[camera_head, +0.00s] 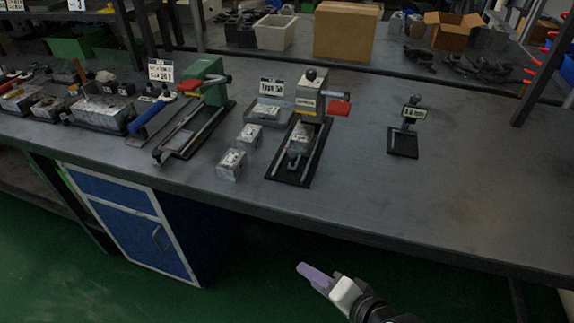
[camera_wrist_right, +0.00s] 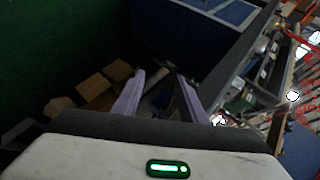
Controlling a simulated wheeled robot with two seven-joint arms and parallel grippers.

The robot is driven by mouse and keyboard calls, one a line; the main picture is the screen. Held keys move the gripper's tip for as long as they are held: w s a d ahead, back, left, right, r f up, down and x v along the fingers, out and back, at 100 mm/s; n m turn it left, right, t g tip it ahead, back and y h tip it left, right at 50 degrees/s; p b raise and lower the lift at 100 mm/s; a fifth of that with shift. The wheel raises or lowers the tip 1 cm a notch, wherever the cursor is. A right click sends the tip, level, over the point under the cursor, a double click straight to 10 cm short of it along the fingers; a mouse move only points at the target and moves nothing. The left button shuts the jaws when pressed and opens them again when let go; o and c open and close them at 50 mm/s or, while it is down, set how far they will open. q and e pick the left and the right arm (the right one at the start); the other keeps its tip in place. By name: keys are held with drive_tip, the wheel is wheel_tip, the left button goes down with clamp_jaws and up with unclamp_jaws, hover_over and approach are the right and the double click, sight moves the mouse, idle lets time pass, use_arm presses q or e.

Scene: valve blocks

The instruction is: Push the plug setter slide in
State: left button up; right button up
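A bench fixture with a beige block (camera_head: 310,98), a black ball knob and a red handle (camera_head: 339,108) stands on a black base with two rails (camera_head: 289,171). A metal block sits between the rails. I cannot tell for certain which one is the plug setter. My right gripper (camera_head: 306,269) is in front of the bench's front edge, away from both fixtures. In the right wrist view its two purple fingers (camera_wrist_right: 159,82) are apart with nothing between them. My left gripper is not in view.
Two loose metal blocks (camera_head: 232,165) lie between the fixtures. A small stand with a label (camera_head: 403,141) is at the right. The bench top (camera_head: 480,190) is clear there. A blue cabinet (camera_head: 130,225) is under the bench. Cardboard boxes (camera_head: 344,33) stand at the back.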

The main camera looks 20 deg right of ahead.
drive_tip(key=w+r+m+t, duration=0.1)
drive_tip(key=w+r+m, duration=0.1)
drive_tip(key=r+m, duration=0.1)
drive_tip(key=w+r+m+t+y+b, duration=0.1)
drive_tip(key=w+r+m, duration=0.2)
drive_tip(key=m, duration=0.2)
drive_tip(key=w+r+m+t+y, duration=0.1)
drive_tip(key=w+r+m, duration=0.2)
drive_tip(key=r+m, duration=0.1)
drive_tip(key=shift+w+b, duration=0.25)
drive_tip(key=shift+b, duration=0.05)
drive_tip(key=m+t+h, duration=0.2)
drive_tip(key=m+t, duration=0.2)
drive_tip(key=m, duration=0.7)
approach(295, 158)
drive_tip(key=x, duration=0.8)
drive_tip(key=shift+w, duration=0.2)
clamp_jaws()
